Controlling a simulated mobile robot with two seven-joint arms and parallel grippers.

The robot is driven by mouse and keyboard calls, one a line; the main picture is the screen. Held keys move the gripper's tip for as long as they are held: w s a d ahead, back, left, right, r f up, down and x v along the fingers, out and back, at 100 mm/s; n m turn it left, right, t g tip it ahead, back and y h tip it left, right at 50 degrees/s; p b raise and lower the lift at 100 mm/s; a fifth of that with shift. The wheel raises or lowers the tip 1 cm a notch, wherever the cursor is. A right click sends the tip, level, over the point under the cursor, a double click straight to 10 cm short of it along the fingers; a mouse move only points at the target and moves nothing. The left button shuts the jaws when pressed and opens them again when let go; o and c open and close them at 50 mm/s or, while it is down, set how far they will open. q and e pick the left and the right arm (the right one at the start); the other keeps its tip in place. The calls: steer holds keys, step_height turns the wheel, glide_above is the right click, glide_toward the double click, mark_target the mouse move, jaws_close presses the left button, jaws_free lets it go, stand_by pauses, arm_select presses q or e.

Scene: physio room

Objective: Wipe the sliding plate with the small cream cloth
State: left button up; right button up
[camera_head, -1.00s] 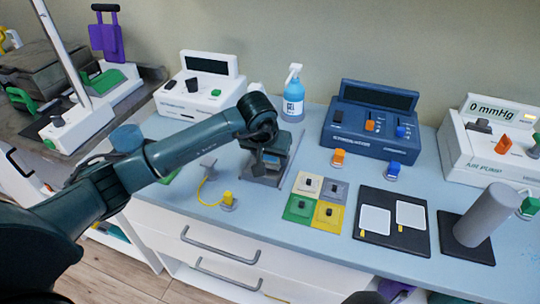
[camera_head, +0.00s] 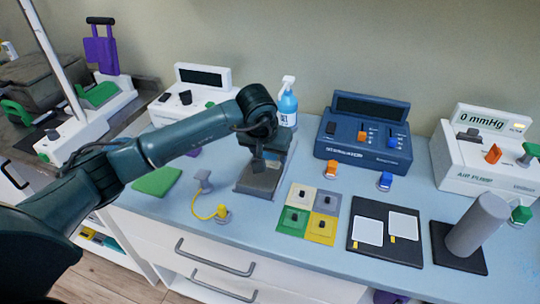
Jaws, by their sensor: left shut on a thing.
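A grey sliding plate (camera_head: 262,181) on a low grey base lies on the blue counter, left of the middle. My left gripper (camera_head: 259,163) is over the plate with its fingers pointing down, close to its surface. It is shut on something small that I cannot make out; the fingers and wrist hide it. Whether the fingers touch the plate cannot be told. I cannot clearly see the small cream cloth. A flat green cloth (camera_head: 157,181) lies on the counter to the left, and a bit of purple (camera_head: 193,152) shows beside my arm. My right gripper is not in view.
Near the plate are a spray bottle (camera_head: 288,103), a tile of coloured squares (camera_head: 322,228), a yellow-corded plug (camera_head: 222,214) and a black mat with white pads (camera_head: 369,231). A blue stimulator (camera_head: 360,150) and an air pump (camera_head: 485,167) stand behind. The counter's front edge is close.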

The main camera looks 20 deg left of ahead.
arm_select(q)
steer(key=shift+r+p, duration=0.95)
steer(key=shift+r, duration=1.05)
